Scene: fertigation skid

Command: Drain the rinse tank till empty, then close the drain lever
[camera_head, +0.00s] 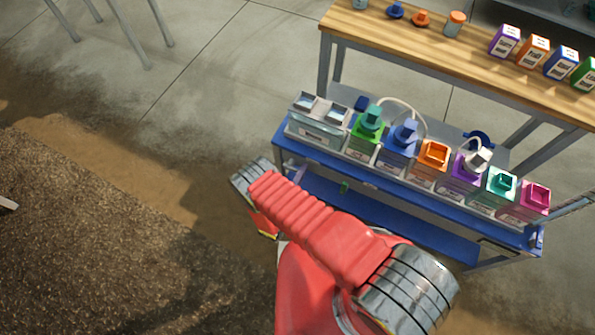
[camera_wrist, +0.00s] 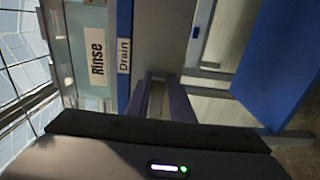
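The rinse tank wears a white "Rinse" label (camera_wrist: 97,55) in the wrist view. A smaller "Drain" label (camera_wrist: 124,40) sits beside it. In the head view, a pale grey tank at the left end of the skid (camera_head: 318,137) seems to be the rinse tank. Its water level cannot be made out. My gripper (camera_wrist: 161,77) points at the area just beside the Drain label, its two fingers apart with a gap and nothing seen between them. I cannot make out the drain lever in the wrist view. In the head view my red arm hides the gripper.
The blue skid (camera_head: 410,185) carries a row of coloured tanks, with a lower blue shelf (camera_head: 420,228) beneath. A wooden bench (camera_head: 400,38) with bottles and boxes stands behind. A small green part (camera_head: 345,186) shows below the skid top.

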